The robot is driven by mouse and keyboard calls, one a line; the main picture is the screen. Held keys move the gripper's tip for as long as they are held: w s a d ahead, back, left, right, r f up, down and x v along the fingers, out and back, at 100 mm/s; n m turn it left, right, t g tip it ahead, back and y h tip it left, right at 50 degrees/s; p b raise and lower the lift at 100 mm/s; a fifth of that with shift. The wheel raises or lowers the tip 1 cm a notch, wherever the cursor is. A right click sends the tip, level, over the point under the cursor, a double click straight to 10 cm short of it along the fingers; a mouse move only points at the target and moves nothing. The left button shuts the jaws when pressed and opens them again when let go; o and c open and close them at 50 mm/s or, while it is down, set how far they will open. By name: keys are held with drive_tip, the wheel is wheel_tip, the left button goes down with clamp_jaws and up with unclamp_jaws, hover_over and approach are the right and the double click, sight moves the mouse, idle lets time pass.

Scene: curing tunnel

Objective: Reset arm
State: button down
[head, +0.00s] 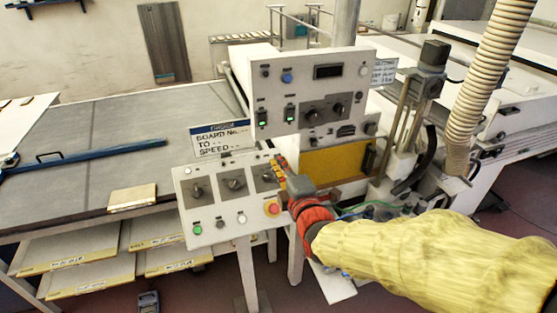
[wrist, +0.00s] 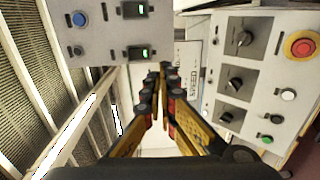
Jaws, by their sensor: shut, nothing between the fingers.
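My gripper (head: 281,170) is at the end of my yellow-sleeved arm, in front of the control panels in the head view. In the wrist view my gripper (wrist: 163,75) has its yellow and black fingers together at the tips, with nothing between them. The lower control panel (head: 215,183) has black rotary knobs, buttons and a red stop button (head: 271,208). The fingertips overlap its upper right part in the head view; I cannot tell whether they touch it. The upper control panel (head: 345,73) has green-lit switches and stands behind.
A sign (head: 222,139) stands behind the lower panel. The wide grey table (head: 80,140) at left bears a blue bar (head: 90,157) and a small board (head: 132,197). A ribbed hose (head: 478,90) and a vertical actuator (head: 432,55) stand at right, close to my arm.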

idle(0.3)
drive_tip(key=s+d+f+m+g+h, duration=0.1)
drive_tip(key=s+d+f+m+g, duration=0.1)
drive_tip(key=s+f+m+g, duration=0.45)
drive_tip(key=s+d+f+m+g+h, duration=0.2)
drive_tip(key=s+f+m, duration=0.15)
drive_tip(key=f, duration=0.55)
drive_tip(key=s+d+r+m+g+h+b, duration=0.1)
drive_tip(key=s+d+m, duration=0.4)
drive_tip(key=s, duration=0.5)
drive_tip(key=s+d+r+m+g+b, duration=0.1)
drive_tip(key=s+d+r+m+b, duration=0.2)
drive_tip(key=s+d+m, duration=0.3)
drive_tip(key=s+d+r, duration=0.1)
drive_tip(key=s, duration=0.3)
drive_tip(key=shift+r+g+h+b, duration=0.3)
drive_tip(key=shift+r+g+h, duration=0.05)
drive_tip(key=shift+r+h, duration=0.05)
drive_tip(key=c, duration=2.6)
unclamp_jaws()
drive_tip(key=shift+s, duration=0.1)
